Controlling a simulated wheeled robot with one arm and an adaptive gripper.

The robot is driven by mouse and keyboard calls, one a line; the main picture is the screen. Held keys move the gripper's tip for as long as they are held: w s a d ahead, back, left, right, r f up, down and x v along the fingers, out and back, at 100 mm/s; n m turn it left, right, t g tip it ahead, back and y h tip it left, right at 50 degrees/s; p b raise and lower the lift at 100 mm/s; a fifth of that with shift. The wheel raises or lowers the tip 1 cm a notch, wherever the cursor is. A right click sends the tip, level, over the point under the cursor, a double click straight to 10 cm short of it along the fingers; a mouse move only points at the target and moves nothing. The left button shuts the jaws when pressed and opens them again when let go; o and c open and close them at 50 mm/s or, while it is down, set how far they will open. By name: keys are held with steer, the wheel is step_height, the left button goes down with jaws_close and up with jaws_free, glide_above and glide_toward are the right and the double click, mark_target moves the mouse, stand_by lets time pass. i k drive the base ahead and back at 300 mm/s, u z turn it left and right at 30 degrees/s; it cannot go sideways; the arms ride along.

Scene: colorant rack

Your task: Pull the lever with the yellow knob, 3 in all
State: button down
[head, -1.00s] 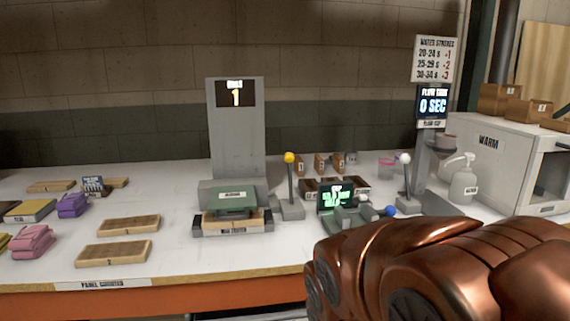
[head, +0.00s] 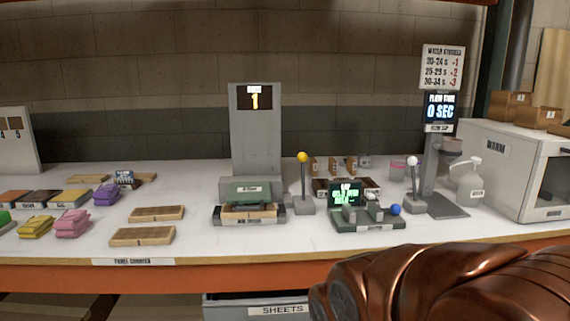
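The yellow knob (head: 302,157) tops an upright lever (head: 303,182) on a small grey base, in the middle of the counter in the head view. Left of it stands a tall grey panel (head: 256,130) whose display reads 1. In front of that panel is a press-like unit with a green block (head: 245,190). My copper-coloured arm fills the lower right and is well in front of the lever. My gripper's fingertips do not show.
Right of the lever are a device with a green screen and blue knob (head: 394,209), a white-knobbed lever (head: 412,161), a flow display reading 0 SEC (head: 440,110) and a white WARM cabinet (head: 485,160). Wooden boards (head: 142,236) and coloured packs lie left. A SHEETS drawer (head: 275,308) is below.

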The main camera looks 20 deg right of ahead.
mark_target(302, 157)
steer(key=u, duration=0.5)
steer(key=k, duration=1.15)
steer(key=u, duration=0.1)
steer(key=i, duration=0.3)
steer(key=z, duration=0.6)
steer(key=i, duration=1.3)
steer(key=u, duration=1)
steer(key=i, duration=0.25)
steer(key=u, duration=0.2)
